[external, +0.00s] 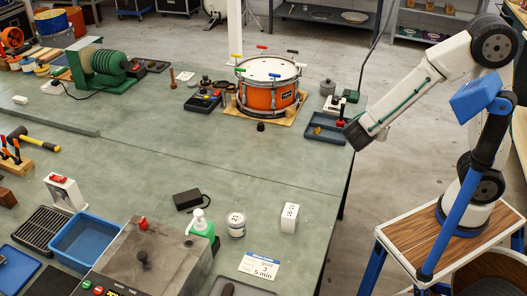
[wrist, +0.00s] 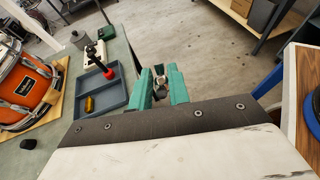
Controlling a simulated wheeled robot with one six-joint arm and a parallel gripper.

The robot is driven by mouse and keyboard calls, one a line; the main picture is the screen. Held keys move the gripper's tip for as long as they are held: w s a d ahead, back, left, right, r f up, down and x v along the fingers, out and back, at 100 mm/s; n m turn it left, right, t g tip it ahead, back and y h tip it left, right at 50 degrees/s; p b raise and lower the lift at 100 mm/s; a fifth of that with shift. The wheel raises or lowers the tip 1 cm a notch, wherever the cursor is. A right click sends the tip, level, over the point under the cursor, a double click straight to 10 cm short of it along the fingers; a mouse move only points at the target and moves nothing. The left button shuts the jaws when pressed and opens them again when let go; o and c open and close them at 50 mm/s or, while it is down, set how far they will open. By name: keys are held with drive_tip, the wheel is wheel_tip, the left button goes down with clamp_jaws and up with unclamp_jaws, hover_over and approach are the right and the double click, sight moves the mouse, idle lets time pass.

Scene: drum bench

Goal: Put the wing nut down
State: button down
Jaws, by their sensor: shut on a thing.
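In the wrist view my gripper (wrist: 161,85) has two green fingers shut on a small metal piece, the wing nut (wrist: 159,76), held between their tips. The fingers are over or just beyond the bench's right edge, to the right of a blue-grey tray (wrist: 112,92). In the external view the end of my arm is beside the same tray (external: 316,129) at the bench's right edge. The fingers and the wing nut are hidden there.
A yellow item (wrist: 89,103) lies in the tray, and a red-handled tool (wrist: 99,66) stands at its far side. An orange drum (external: 268,88) stands on a wooden board left of the tray. A white box (external: 289,217) stands near the front.

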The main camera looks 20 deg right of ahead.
drive_tip(key=s+a+f+m+g+y, duration=0.2)
drive_tip(key=s+a+m+g+y, duration=0.1)
drive_tip(key=a+m+g, duration=0.45)
drive_tip(key=s+a+f+m+g+y, duration=0.2)
drive_tip(key=a+m+g, duration=0.4)
drive_tip(key=a+m, duration=0.15)
drive_tip(key=s+a+f+m+g+y, duration=0.2)
drive_tip(key=s+a+m+g+y, duration=0.1)
drive_tip(key=a+m+g, duration=0.4)
drive_tip(key=w+a+r+m+t+y, duration=0.4)
drive_tip(key=a+m+y, duration=0.2)
drive_tip(key=a+m, duration=0.15)
drive_tip(key=w+a+r+m+t+y, duration=0.35)
drive_tip(key=a+m+t+y, duration=0.2)
drive_tip(key=a, duration=0.35)
drive_tip(key=w+a+r+m+t+y, duration=0.35)
drive_tip(key=a+m+y, duration=0.3)
drive_tip(key=a, duration=0.25)
drive_tip(key=h, duration=0.1)
hover_over(244, 202)
drive_tip(key=shift+m+t, duration=0.25)
drive_tip(key=shift+m, duration=0.1)
wheel_tip(244, 202, down, 17)
drive_tip(key=shift+r, duration=0.1)
drive_tip(key=shift+f, duration=2.1)
